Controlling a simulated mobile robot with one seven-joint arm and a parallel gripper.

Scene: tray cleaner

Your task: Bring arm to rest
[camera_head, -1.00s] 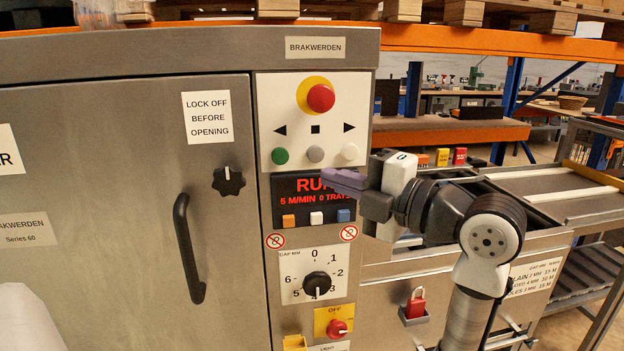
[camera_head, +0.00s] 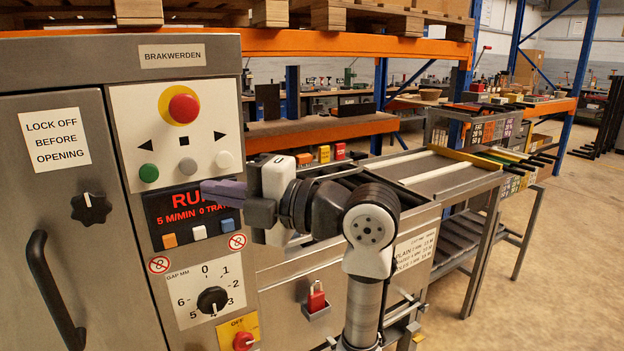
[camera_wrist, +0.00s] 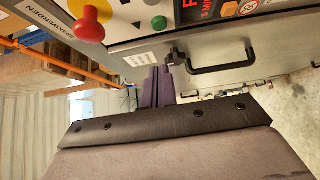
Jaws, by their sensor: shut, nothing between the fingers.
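My gripper (camera_head: 222,190) is in front of the machine's control panel, its purple fingers pointing left and covering part of the red display (camera_head: 180,214). The fingers are shut with nothing between them. In the wrist view the shut fingers (camera_wrist: 158,86) point toward the machine's door side. My arm is bent, with its white and dark elbow joint to the right of the gripper. I cannot tell whether the fingertips touch the panel.
The red stop button (camera_head: 184,108) and gap dial (camera_head: 212,300) are close to the gripper. A door handle (camera_head: 52,290) juts out at left. A conveyor (camera_head: 440,176) and a rack (camera_head: 475,125) stand at right. The floor (camera_head: 560,260) at far right is clear.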

